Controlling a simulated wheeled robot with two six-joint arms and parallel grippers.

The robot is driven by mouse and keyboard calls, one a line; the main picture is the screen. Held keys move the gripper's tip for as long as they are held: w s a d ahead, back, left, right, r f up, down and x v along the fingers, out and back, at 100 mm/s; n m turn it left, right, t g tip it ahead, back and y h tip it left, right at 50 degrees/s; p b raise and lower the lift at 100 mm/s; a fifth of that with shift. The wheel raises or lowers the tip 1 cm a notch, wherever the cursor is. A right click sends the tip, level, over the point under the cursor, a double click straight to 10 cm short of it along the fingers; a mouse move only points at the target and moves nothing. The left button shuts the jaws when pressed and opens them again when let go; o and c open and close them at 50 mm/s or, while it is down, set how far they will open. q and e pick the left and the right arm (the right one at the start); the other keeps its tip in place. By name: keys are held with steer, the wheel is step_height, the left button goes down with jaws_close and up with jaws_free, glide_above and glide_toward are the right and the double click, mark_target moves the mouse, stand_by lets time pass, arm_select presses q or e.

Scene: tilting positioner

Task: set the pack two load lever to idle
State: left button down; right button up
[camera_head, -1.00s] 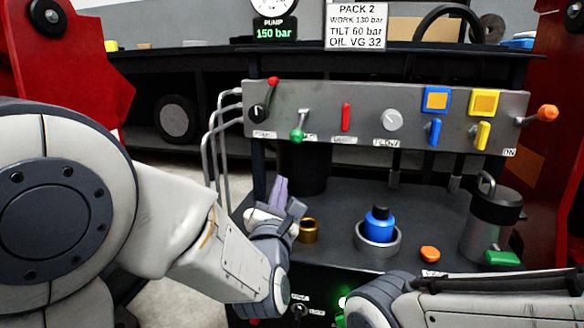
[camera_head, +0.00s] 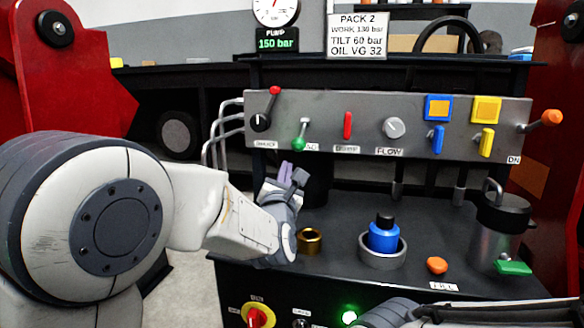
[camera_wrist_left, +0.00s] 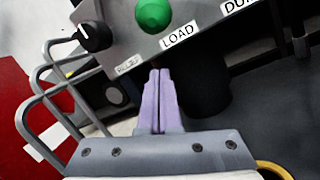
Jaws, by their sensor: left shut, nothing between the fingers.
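The load lever (camera_head: 299,143) has a green knob and sits on the grey control panel (camera_head: 360,110), its knob low on the panel face. In the left wrist view the green knob (camera_wrist_left: 153,15) is at the top, above the LOAD label. My left gripper (camera_head: 286,171) is just below the panel, under and slightly left of the green knob. Its purple fingers (camera_wrist_left: 159,72) are shut and empty in the wrist view, apart from the knob, with tips near the RELIEF label. My right gripper is out of view; only part of my right arm shows at the bottom.
Left of the load lever are a black dial (camera_head: 260,122) and a red-knobbed lever (camera_head: 275,91). Right of it are a red lever (camera_head: 348,125), a flow dial (camera_head: 393,128) and blue and yellow levers. A brass ring (camera_head: 310,241) and blue bottle (camera_head: 383,236) stand on the bench below.

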mark_target(301, 135)
arm_select(q)
steer(key=r, duration=0.1)
steer(key=s+d+r, duration=0.1)
steer(key=r+b, duration=0.1)
steer(key=shift+s+d+r, duration=0.1)
steer(key=shift+s+d, duration=0.2)
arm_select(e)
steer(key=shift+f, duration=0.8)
